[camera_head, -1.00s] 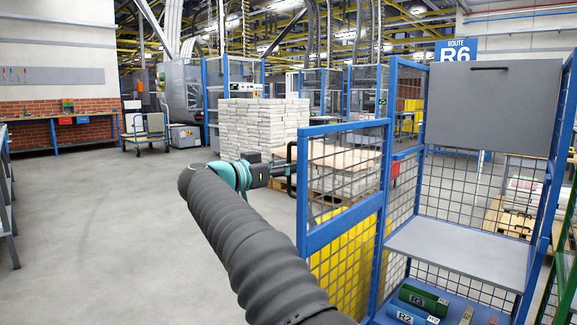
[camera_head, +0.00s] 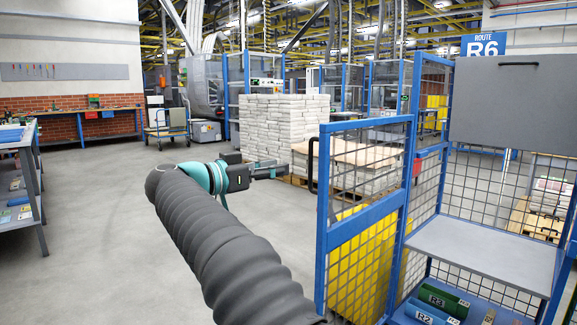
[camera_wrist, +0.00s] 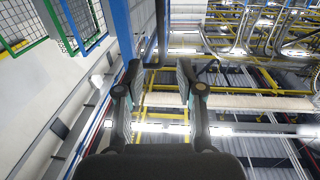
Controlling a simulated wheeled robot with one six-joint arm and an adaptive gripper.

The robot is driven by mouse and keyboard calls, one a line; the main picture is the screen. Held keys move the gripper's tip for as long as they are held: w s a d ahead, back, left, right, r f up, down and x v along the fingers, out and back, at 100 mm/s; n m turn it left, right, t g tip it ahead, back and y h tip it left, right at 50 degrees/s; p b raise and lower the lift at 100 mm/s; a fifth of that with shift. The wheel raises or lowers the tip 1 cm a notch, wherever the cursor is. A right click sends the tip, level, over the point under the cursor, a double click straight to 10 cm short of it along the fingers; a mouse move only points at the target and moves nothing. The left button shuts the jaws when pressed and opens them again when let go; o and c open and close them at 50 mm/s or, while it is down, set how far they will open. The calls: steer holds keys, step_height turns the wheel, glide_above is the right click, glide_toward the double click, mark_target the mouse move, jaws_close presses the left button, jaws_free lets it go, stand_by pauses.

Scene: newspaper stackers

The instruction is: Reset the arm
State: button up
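My arm, in a dark ribbed sleeve, reaches up and forward from the bottom of the head view. My gripper (camera_head: 270,172) is at its end, past a teal wrist joint, and points to the right in the picture. In the wrist view my gripper (camera_wrist: 160,75) has its two fingers apart with nothing between them. The wrist camera looks up at the ceiling beams and pipes. In the head view the gripper appears left of the black handle on the blue cage gate (camera_head: 368,214); whether they touch cannot be told.
A blue mesh cage with a grey shelf (camera_head: 482,252) and a grey panel (camera_head: 503,105) stands at right, under a ROUTE R6 sign (camera_head: 484,45). A stack of newspaper bundles (camera_head: 283,125) stands behind my gripper. A shelf table (camera_head: 22,180) is at left. Open floor (camera_head: 105,230) lies between.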

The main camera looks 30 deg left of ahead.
steer(key=shift+s+a, duration=0.25)
steer(key=shift+s, duration=0.25)
